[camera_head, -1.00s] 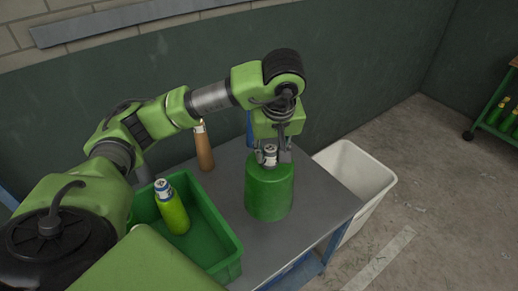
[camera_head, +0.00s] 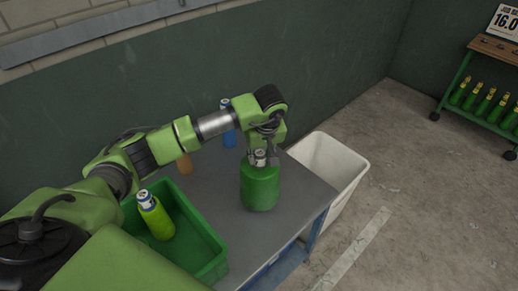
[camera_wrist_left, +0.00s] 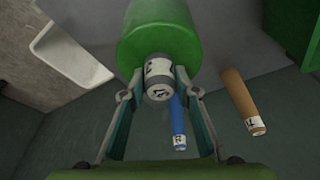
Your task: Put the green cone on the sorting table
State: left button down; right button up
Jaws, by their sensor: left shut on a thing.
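The green cone (camera_head: 260,187) looks like a wide green cylinder with a rounded shoulder and a grey, labelled neck. My left gripper (camera_head: 259,158) comes from above and is shut on that neck. The cone is upright at the right part of the grey sorting table (camera_head: 226,190); I cannot tell whether its base touches the top. In the left wrist view the cone (camera_wrist_left: 158,32) is at the top, its neck between the fingers of my left gripper (camera_wrist_left: 158,88). My right gripper is out of view.
A green tray (camera_head: 213,270) holds a yellow-green bottle (camera_head: 156,217). A blue bottle (camera_head: 228,127) and an orange-brown bottle (camera_head: 185,164), partly behind my arm, stand at the back. A white bin (camera_head: 345,170) stands right of the table. A bottle rack (camera_head: 468,112) is farther right.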

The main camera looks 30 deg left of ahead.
pick_arm(q)
jog(key=shift+w+f+p, duration=0.15)
jog(key=shift+f+p, duration=0.15)
jog(key=shift+f, duration=0.35)
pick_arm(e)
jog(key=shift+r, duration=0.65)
pick_arm(q)
jog(key=c, duration=2)
grip_release()
jog(key=shift+f, duration=0.3)
jog(key=o, duration=0.4)
jog(key=shift+o, duration=0.2)
jog(key=shift+s+r, duration=0.1)
jog(key=shift+s, duration=0.15)
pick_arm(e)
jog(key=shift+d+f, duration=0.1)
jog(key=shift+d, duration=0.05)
